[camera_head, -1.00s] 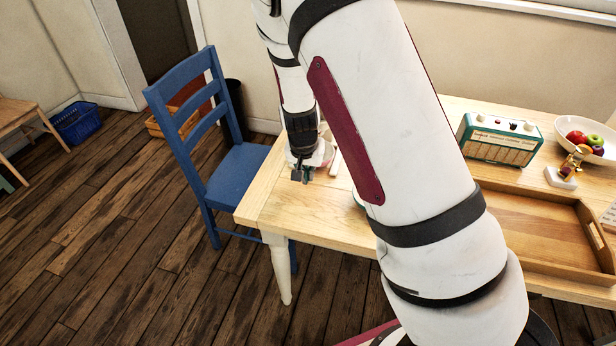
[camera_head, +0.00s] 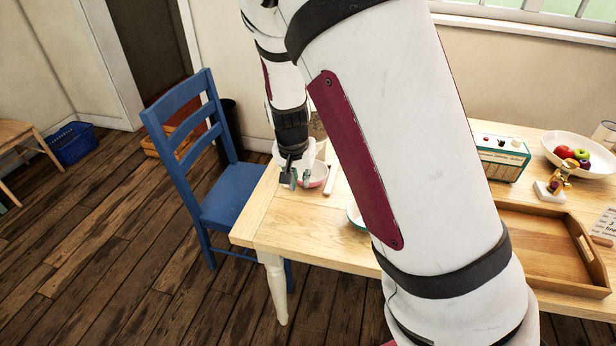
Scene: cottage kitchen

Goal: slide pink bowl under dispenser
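A small bowl (camera_head: 319,177), pinkish outside with a pale inside, stands on the far left part of the wooden table, partly hidden by my gripper. My gripper (camera_head: 298,181) points down at the bowl's left side, close to its rim. Whether it touches the bowl is too small to tell, and so is how far its fingers are apart. A brownish upright thing (camera_head: 317,126) shows behind the bowl, mostly covered by my arm. I cannot tell if it is the dispenser.
A white stick-like thing (camera_head: 331,179) lies right of the bowl. A teal-rimmed dish (camera_head: 355,216) is half hidden by my arm. A radio (camera_head: 501,157), fruit bowl (camera_head: 603,166) and wooden tray (camera_head: 540,268) stand right. A blue chair (camera_head: 236,190) is at the left edge. The table's near left corner (camera_head: 275,225) is clear.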

